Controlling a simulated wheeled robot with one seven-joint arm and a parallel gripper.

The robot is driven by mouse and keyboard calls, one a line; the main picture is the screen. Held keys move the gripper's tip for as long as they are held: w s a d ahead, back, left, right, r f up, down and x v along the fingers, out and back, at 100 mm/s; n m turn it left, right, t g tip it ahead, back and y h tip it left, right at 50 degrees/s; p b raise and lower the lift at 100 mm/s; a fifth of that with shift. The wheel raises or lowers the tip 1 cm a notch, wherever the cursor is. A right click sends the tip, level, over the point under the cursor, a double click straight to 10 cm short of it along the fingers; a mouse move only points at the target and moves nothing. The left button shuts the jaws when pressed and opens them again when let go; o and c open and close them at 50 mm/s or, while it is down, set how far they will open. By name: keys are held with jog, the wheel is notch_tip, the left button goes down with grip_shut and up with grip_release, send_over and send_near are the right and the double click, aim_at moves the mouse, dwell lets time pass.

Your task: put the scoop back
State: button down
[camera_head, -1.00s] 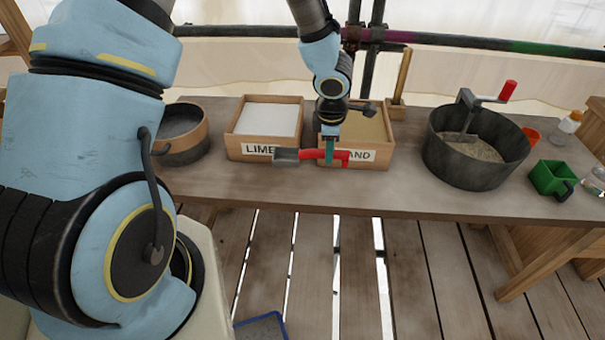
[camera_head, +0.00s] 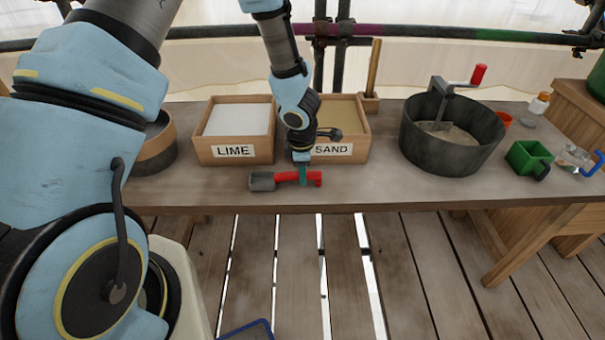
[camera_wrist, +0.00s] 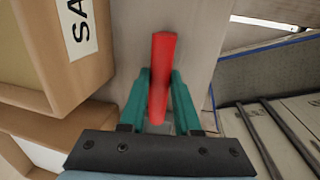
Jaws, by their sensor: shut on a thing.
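The scoop has a red handle (camera_head: 292,177) and a grey metal head (camera_head: 262,181). My gripper (camera_head: 304,174) is shut on the red handle, in front of the lime and sand boxes. The scoop lies level, head to the left, low over the front part of the bench; I cannot tell whether it touches the top. In the wrist view the handle (camera_wrist: 159,75) stands between my teal fingers (camera_wrist: 160,95), and the scoop head is hidden.
The lime box (camera_head: 268,153) and sand box (camera_head: 364,150) stand behind the scoop. A dark mixing tub (camera_head: 450,152) with a red-handled crank and a green container (camera_head: 528,158) stand to the right. A round wooden-sided container (camera_head: 164,155) is at left. The bench front (camera_head: 400,188) is clear.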

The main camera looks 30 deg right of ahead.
jog(key=shift+f, duration=0.1)
jog(key=c, duration=0.6)
grip_release()
notch_tip(320, 180, up, 12)
jog(key=s+a+p, duration=0.1)
jog(key=s+p, duration=0.1)
jog(key=p, duration=0.3)
jog(key=w+a+r+m+t+h, duration=0.1)
jog(key=w+a+r+m+h, duration=0.1)
jog(key=w+a+r+m, duration=0.7)
jog(key=s+a+r+m+y, duration=0.1)
jog(key=s+a+r, duration=0.1)
jog(key=a, duration=0.6)
jog(key=s+a+r+m+y, duration=0.1)
jog(key=s+a+m, duration=0.1)
jog(key=a, duration=0.5)
jog(key=s+a+r+m+g+y+b, duration=0.1)
jog(key=s+a+r+m, duration=0.1)
jog(key=a, duration=0.6)
jog(key=shift+s+a+r, duration=0.15)
jog(key=shift+s+a, duration=0.05)
jog(key=shift+s, duration=0.25)
jog(key=shift+s+a+r, duration=0.15)
jog(key=shift+s, duration=0.25)
